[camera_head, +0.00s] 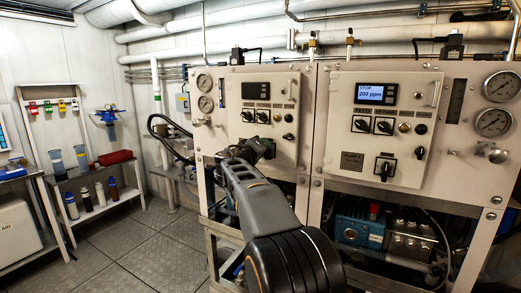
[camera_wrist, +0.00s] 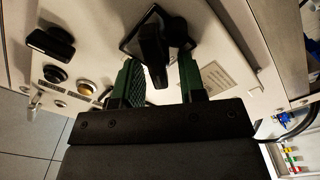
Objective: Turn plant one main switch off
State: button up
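Plant one's main switch appears to be the black rotary handle (camera_wrist: 153,50) on a dark square plate in the wrist view. It is on the left cream panel (camera_head: 230,135); in the head view my arm hides most of it. My gripper (camera_wrist: 160,75) has two green-padded fingers, spread apart. The handle's end lies between them in the picture, with a gap visible towards the right finger. I cannot tell whether either finger touches it. The left panel's display (camera_head: 256,91) is dark. The right panel's display (camera_head: 376,94) reads "STOP 200 ppm".
The right panel has its own large black switch (camera_head: 385,168). Smaller knobs (camera_wrist: 55,74) and a yellowish button (camera_wrist: 86,87) sit near my gripper. Pressure gauges (camera_head: 493,122) flank the panels. A shelf with bottles (camera_head: 88,200) stands left. The floor (camera_head: 130,245) between is clear.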

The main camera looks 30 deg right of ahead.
jog(key=shift+a, duration=0.15)
jog(key=b+v, duration=0.2)
jog(key=v, duration=1.1)
jog(key=shift+s+a, duration=0.2)
jog(key=shift+a, duration=0.1)
